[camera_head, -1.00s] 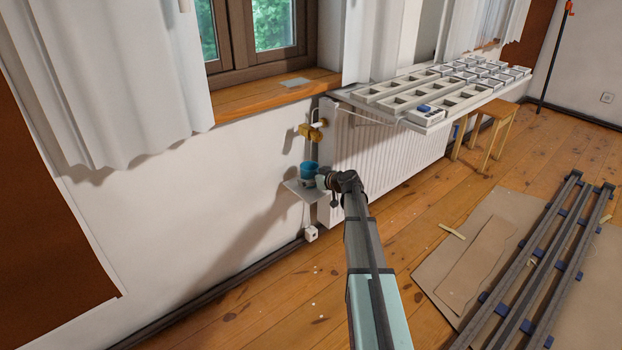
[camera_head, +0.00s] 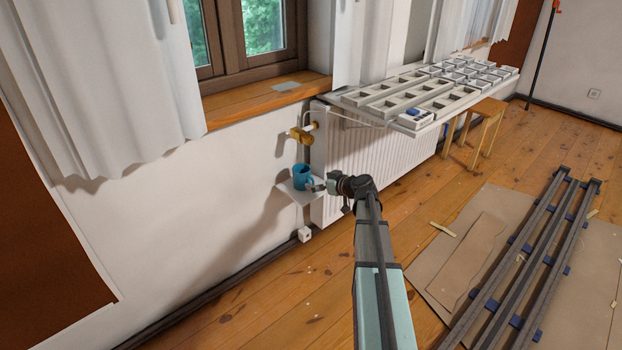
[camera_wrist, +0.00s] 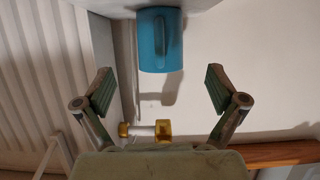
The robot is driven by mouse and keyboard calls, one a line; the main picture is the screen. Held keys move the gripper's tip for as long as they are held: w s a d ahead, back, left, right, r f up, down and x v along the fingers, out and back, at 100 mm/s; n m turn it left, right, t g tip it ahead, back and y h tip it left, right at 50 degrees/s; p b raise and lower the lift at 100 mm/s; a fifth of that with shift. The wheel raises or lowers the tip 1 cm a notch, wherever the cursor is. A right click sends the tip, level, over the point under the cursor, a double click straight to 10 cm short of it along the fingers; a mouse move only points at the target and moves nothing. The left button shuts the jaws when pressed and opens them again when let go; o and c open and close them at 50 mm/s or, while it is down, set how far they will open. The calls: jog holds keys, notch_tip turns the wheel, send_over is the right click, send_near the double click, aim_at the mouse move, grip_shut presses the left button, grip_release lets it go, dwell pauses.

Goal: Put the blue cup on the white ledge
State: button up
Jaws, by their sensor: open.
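The blue cup (camera_head: 301,177) stands upright on the small white ledge (camera_head: 297,197) on the wall beside the radiator. In the wrist view the cup (camera_wrist: 160,42) is at the top middle with its handle facing me. Its base rests on the pale ledge surface (camera_wrist: 205,4). My gripper (camera_head: 321,187) is just right of the cup in the head view. In the wrist view my gripper (camera_wrist: 159,89) is open and empty, its fingers spread wide with the cup beyond the tips, apart from both.
The white radiator (camera_head: 360,150) is close on the right. A brass valve (camera_head: 302,134) and pipe sit just above the ledge; the valve also shows in the wrist view (camera_wrist: 163,130). A shelf with trays (camera_head: 420,100) juts out above the radiator.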

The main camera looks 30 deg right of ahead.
jog(key=shift+v, duration=1.1)
jog(key=s+r+m+g+h, duration=0.5)
jog(key=s+r, duration=0.6)
jog(key=s, duration=0.5)
jog(key=s+d+r+m+g+h, duration=0.1)
jog(key=s+r+m+g+h, duration=0.4)
jog(key=s+r+m+g, duration=0.3)
jog(key=s+r+m+g+h, duration=0.6)
jog(key=s+r, duration=1)
jog(key=s, duration=0.8)
jog(key=shift+s+d+m+g, duration=0.2)
jog(key=shift+s+m+g, duration=0.05)
jog(key=shift+m+g, duration=0.4)
